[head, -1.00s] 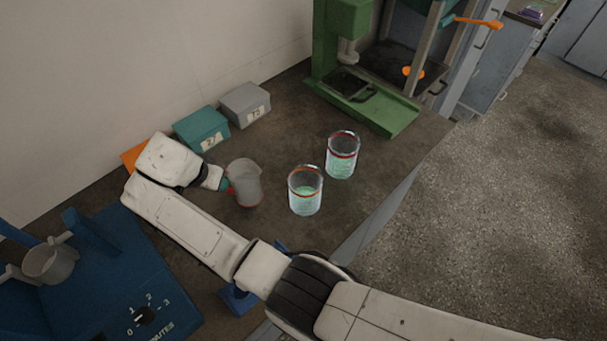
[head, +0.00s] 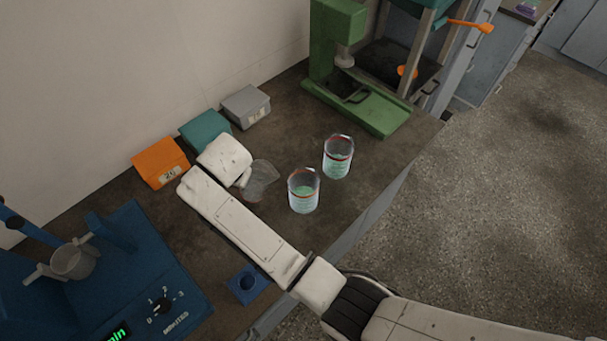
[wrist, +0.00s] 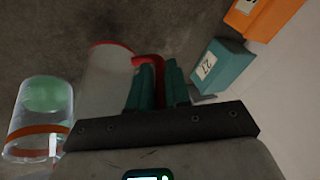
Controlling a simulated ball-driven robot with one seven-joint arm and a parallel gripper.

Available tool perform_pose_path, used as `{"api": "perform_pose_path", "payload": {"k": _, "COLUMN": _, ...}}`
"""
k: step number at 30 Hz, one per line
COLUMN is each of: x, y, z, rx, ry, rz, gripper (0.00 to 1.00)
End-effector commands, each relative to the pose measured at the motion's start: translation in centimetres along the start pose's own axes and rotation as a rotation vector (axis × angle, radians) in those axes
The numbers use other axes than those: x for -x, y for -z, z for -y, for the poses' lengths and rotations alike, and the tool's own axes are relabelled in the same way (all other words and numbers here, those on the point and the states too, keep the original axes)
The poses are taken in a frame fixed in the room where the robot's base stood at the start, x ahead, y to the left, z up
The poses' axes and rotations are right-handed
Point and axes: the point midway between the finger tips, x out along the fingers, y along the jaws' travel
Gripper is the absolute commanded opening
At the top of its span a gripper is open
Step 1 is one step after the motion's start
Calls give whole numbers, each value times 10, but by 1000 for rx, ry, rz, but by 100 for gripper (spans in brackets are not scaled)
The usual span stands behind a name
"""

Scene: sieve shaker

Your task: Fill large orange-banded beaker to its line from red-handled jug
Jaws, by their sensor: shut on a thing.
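The orange-banded beaker (head: 303,203) stands upright on the bench in the head view, with pale green liquid inside. It also shows at the left of the wrist view (wrist: 36,132), where the green lies apart from the orange band. My gripper (wrist: 158,85) is shut on the red handle of the clear jug (wrist: 104,78). In the head view the jug (head: 262,180) is just left of the beaker and looks tilted; its exact angle and its contents are unclear. My wrist partly hides the gripper (head: 243,181) there.
A red-banded beaker (head: 337,165) with green liquid stands behind and right. Orange (head: 160,163), teal (head: 204,131) and grey (head: 246,106) boxes line the wall. A green stand (head: 365,108) is at the back, a blue machine (head: 150,262) at left. The bench's edge lies right of the beakers.

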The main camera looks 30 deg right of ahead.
Motion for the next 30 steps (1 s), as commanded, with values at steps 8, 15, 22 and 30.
{"api": "perform_pose_path", "payload": {"k": 8, "x": 21, "y": 11, "z": -8, "rx": -55, "ry": 128, "rz": 26, "gripper": 0}}
{"api": "perform_pose_path", "payload": {"k": 15, "x": 36, "y": 19, "z": -16, "rx": -97, "ry": 235, "rz": 46, "gripper": 0}}
{"api": "perform_pose_path", "payload": {"k": 22, "x": 40, "y": 20, "z": -15, "rx": -104, "ry": 254, "rz": 50, "gripper": 0}}
{"api": "perform_pose_path", "payload": {"k": 30, "x": 44, "y": 22, "z": -15, "rx": -113, "ry": 275, "rz": 55, "gripper": 0}}
